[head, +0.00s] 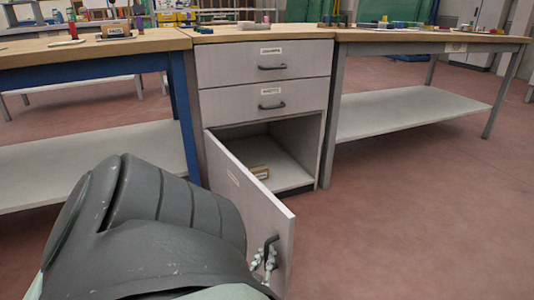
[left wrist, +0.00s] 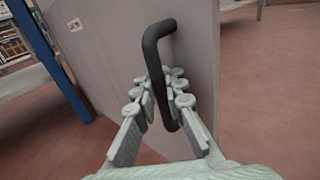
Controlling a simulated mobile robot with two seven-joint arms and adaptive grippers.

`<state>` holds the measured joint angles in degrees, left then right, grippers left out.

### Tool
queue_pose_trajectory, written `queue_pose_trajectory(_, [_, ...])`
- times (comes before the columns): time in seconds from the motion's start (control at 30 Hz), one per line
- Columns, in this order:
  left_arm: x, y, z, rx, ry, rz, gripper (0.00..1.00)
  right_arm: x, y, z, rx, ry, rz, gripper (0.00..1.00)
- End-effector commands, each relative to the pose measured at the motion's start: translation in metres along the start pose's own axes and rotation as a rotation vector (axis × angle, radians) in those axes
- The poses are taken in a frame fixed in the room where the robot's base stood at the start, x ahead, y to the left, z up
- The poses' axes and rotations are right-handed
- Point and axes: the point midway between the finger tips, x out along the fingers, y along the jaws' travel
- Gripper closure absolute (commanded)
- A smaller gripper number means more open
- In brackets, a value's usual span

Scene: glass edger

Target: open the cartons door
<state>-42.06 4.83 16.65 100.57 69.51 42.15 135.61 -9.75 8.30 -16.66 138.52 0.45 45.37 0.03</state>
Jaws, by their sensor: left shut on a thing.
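The cartons door (head: 236,190) is the light grey lower door of the cabinet. It stands swung well open, hinged at the left, and the compartment (head: 285,150) behind it shows. Its black bar handle (left wrist: 158,75) is near the door's free edge. My left gripper (head: 266,258) is shut around the handle; in the left wrist view its fingers (left wrist: 165,95) sit on both sides of the bar. My left arm hides the lower left of the door in the head view. My right gripper is not in view.
A blue-legged bench (head: 90,70) stands at left, and a grey-legged bench (head: 430,40) at right. The red floor (head: 410,210) right of the door is clear.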

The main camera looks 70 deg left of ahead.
Motion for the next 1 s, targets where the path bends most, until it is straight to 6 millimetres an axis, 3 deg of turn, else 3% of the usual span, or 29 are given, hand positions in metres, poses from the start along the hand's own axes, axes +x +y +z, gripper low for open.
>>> queue_pose_trajectory(0.03, [-0.002,-0.007,0.0,-0.007,0.003,-0.013,1.0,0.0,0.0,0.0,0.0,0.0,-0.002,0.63])
queue_pose_trajectory(0.27, [-0.002,-0.007,0.0,-0.006,0.003,-0.013,1.0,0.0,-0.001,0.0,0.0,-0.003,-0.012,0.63])
queue_pose_trajectory(0.3, [-0.002,-0.007,0.0,-0.006,0.003,-0.013,0.9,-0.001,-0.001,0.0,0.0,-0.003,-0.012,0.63])
queue_pose_trajectory(0.4, [-0.002,-0.006,0.0,-0.005,0.003,-0.012,0.8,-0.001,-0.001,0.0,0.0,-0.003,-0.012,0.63])
queue_pose_trajectory(0.67, [-0.003,-0.004,-0.001,-0.002,0.003,-0.007,0.8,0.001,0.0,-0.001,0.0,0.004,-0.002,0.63])
queue_pose_trajectory(1.0, [-0.053,-0.004,-0.001,-0.003,0.006,-0.008,0.8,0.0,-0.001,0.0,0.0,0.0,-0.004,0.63])
